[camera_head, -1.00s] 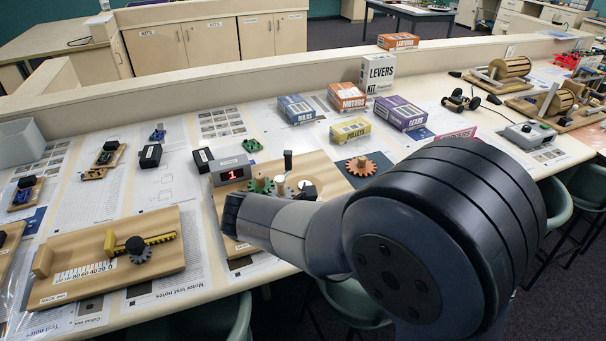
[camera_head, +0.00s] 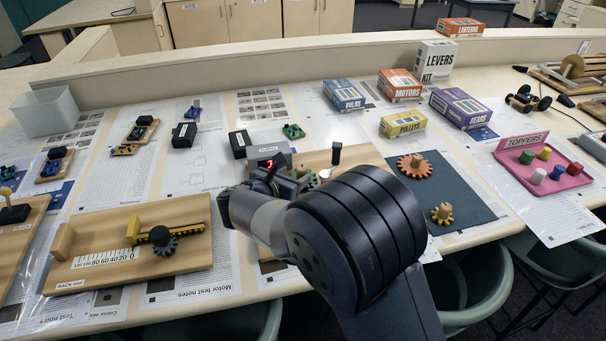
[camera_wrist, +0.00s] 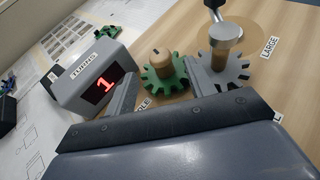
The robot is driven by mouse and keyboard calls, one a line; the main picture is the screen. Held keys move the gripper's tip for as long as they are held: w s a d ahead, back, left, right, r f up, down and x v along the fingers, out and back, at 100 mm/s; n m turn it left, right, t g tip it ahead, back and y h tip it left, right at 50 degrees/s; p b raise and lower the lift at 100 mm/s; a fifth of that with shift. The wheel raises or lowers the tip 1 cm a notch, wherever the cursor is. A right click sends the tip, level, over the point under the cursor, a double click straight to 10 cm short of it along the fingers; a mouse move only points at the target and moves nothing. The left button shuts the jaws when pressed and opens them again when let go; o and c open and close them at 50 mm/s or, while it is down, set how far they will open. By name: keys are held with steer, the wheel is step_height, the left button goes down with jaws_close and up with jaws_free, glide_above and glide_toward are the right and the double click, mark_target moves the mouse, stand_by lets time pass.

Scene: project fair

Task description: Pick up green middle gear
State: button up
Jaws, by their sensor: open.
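The green middle gear (camera_wrist: 176,83) sits on the wooden board in the wrist view, with a wooden knob (camera_wrist: 161,58) standing up from it. A label ending in "DLE" lies beside it, partly hidden. In the head view only a part of the green gear (camera_head: 311,181) shows behind my wrist. My gripper (camera_wrist: 162,84) is open and empty, its fingers on the near left and near right of the gear. I cannot tell whether they touch it. In the head view my gripper (camera_head: 277,177) is over the board, its fingertips hard to make out.
A grey toothed gear (camera_wrist: 228,70) with a metal post stands close right of the green gear. A turns counter (camera_wrist: 97,77) reading 1 stands close left. An orange gear (camera_head: 414,170) lies on a dark mat to the right.

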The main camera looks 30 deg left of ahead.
mark_target(300, 170)
steer(key=x, duration=0.3)
steer(key=p+x, duration=0.1)
steer(key=shift+w+d+r, duration=0.2)
steer(key=shift+w, duration=0.1)
steer(key=shift+w+f, duration=0.2)
steer(key=shift+w, duration=0.05)
steer(key=shift+c, duration=0.4)
jaws_close()
